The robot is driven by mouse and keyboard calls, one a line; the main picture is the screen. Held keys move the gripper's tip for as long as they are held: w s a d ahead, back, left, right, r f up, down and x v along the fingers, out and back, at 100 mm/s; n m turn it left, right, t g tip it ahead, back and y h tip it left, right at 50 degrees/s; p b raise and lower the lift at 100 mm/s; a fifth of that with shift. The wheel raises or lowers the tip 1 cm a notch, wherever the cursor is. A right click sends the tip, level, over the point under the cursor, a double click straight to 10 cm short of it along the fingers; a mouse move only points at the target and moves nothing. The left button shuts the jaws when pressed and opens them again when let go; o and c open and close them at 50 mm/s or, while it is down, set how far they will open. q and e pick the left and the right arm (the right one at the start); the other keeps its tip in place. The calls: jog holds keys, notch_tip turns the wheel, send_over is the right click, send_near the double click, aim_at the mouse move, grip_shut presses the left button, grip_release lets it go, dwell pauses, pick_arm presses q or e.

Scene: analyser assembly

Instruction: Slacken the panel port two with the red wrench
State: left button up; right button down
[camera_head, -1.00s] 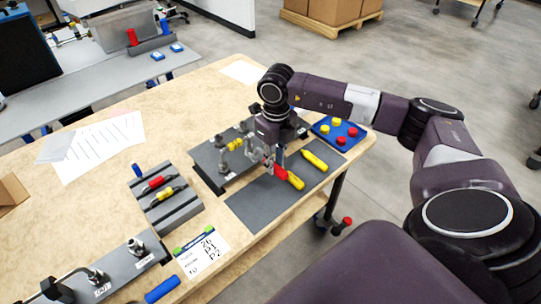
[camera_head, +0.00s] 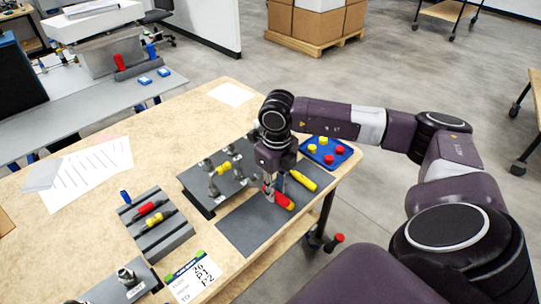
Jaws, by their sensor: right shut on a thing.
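A dark panel (camera_head: 207,201) with several metal port fittings and a yellow piece (camera_head: 225,167) lies just left of the gripper. Which fitting is port two is too small to read. My left gripper is out of view.
A yellow tool (camera_head: 303,181) lies beside the wrench on the mat (camera_head: 245,228). A blue tray (camera_head: 342,159) with red and yellow knobs is behind it. A grey rack (camera_head: 168,240) holds red and yellow tools. A label card (camera_head: 190,277) and another panel (camera_head: 107,290) are in front.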

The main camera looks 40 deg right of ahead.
jog(key=shift+s+r, duration=0.2)
notch_tip(320, 180, up, 7)
jog(key=p, duration=0.4)
jog(key=shift+f, duration=0.1)
